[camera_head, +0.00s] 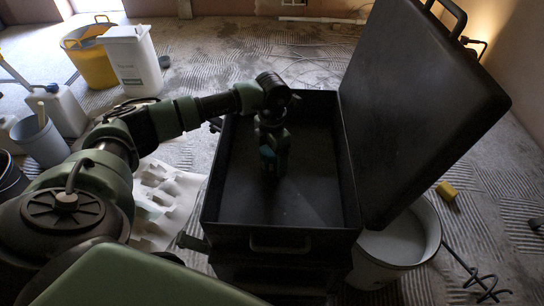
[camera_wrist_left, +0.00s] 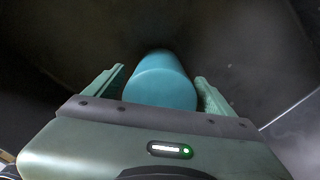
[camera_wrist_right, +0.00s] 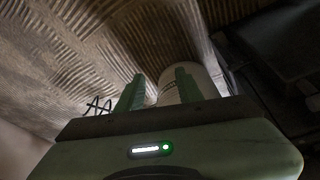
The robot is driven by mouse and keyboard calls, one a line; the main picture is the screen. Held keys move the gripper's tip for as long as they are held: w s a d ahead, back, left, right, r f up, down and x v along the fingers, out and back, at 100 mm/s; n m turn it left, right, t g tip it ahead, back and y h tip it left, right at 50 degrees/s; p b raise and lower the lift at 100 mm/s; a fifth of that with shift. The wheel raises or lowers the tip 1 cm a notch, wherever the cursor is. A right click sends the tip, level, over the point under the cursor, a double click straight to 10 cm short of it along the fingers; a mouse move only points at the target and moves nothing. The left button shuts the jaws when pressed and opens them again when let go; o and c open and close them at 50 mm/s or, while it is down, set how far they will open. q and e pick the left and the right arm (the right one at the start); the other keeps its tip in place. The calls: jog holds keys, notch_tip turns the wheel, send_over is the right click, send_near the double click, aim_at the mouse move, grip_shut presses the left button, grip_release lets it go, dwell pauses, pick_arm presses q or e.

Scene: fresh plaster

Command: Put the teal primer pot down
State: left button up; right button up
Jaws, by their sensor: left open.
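The teal primer pot (camera_wrist_left: 163,82) sits between the two fingers of my left gripper (camera_wrist_left: 160,88) in the left wrist view, with a narrow gap at each side. The gripper is open around it. In the head view my left gripper (camera_head: 274,150) reaches down inside the black open box (camera_head: 300,205), and the pot is mostly hidden there. I cannot tell for sure whether the pot's base touches the box floor. My right gripper (camera_wrist_right: 160,92) shows only in its wrist view; its fingers are apart with nothing between them.
The box lid (camera_head: 415,110) stands raised at the right. A pale bucket (camera_head: 400,245), a yellow sponge (camera_head: 447,191) and a mixing paddle (camera_head: 475,275) are right of the box. A yellow tub (camera_head: 90,60) and white bucket (camera_head: 133,65) stand back left. The box floor around the pot is clear.

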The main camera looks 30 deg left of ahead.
pick_arm(q)
jog(key=shift+r, duration=0.35)
notch_tip(320, 180, up, 12)
jog(key=shift+f+p, duration=0.2)
jog(key=shift+p, duration=0.8)
pick_arm(e)
notch_tip(320, 180, down, 7)
jog(key=shift+a, duration=0.1)
